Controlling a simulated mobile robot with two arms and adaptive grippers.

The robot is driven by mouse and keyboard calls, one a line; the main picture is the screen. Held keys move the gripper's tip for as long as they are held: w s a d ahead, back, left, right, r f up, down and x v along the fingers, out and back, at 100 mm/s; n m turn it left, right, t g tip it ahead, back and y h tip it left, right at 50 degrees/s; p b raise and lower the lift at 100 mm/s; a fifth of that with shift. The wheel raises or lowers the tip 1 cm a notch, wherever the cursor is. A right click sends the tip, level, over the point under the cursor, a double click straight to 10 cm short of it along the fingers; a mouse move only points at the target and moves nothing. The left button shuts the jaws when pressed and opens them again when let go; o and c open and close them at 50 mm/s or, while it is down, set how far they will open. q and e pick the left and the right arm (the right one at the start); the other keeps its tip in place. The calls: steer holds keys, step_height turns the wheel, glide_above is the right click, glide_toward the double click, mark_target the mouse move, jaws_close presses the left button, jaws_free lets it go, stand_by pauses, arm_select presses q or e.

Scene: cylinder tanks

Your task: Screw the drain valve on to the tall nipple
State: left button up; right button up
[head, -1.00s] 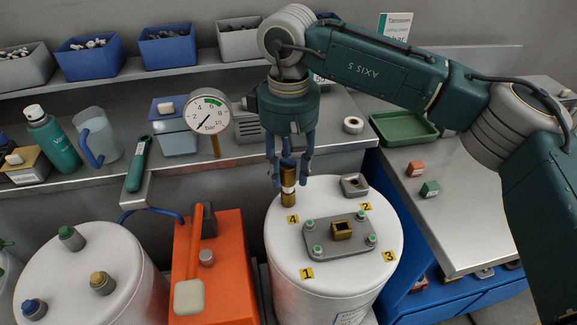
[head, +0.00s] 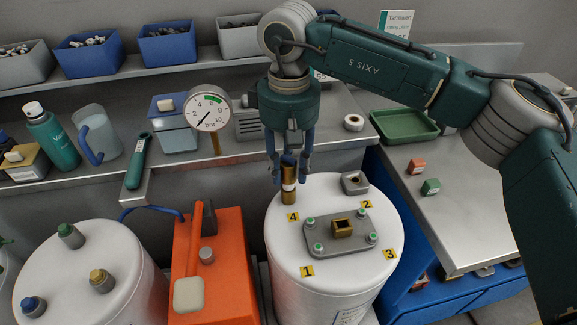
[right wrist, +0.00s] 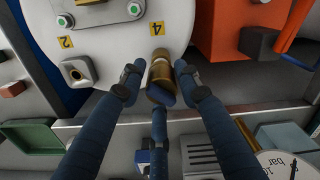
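An upright brass piece (head: 289,196) stands by label 4 on the white tank (head: 285,240). A pale band divides its lower part, which looks like the tall nipple, from an upper part with a dark blue top, which looks like the drain valve (head: 288,161). I cannot tell how far the two are joined. My right gripper (head: 289,181) points down over it, with fingers around the upper part. In the right wrist view its fingertips (right wrist: 158,76) stand apart on both sides of the brass piece (right wrist: 161,72), with gaps showing. My left gripper is out of view.
A grey plate (head: 318,247) with a square brass socket and green-topped bolts lies on the tank. A grey block with a hole (head: 355,183) sits near label 2. An orange box (head: 225,275) stands left of the tank; a pressure gauge (head: 209,107) rises behind.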

steer(key=shift+o, duration=0.7)
